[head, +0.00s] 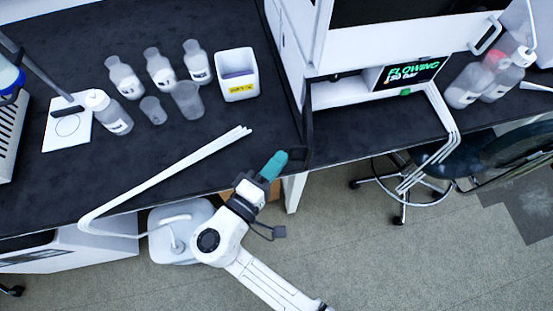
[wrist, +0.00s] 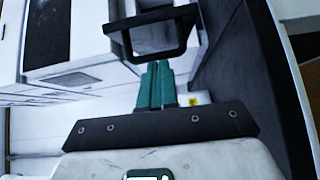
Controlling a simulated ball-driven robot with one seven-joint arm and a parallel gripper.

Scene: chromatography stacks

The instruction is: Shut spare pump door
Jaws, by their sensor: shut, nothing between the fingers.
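My gripper (head: 273,165) is at the front edge of the black bench, its teal fingers shut and empty. In the wrist view the fingers (wrist: 155,85) are pressed together and point at a black rectangular loop handle (wrist: 152,38). The fingertips appear just below or at the lower bar of the handle; I cannot tell whether they touch. In the head view a dark handle-like piece (head: 296,158) lies just right of the fingertips. I cannot clearly make out the spare pump door panel or how far it stands open.
Several clear bottles (head: 124,78) and a white bin (head: 237,74) stand on the bench. White tubes (head: 165,182) cross it near my arm. A white instrument stack with a lit screen (head: 409,72) is at right. A stool (head: 402,185) stands on the floor at right.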

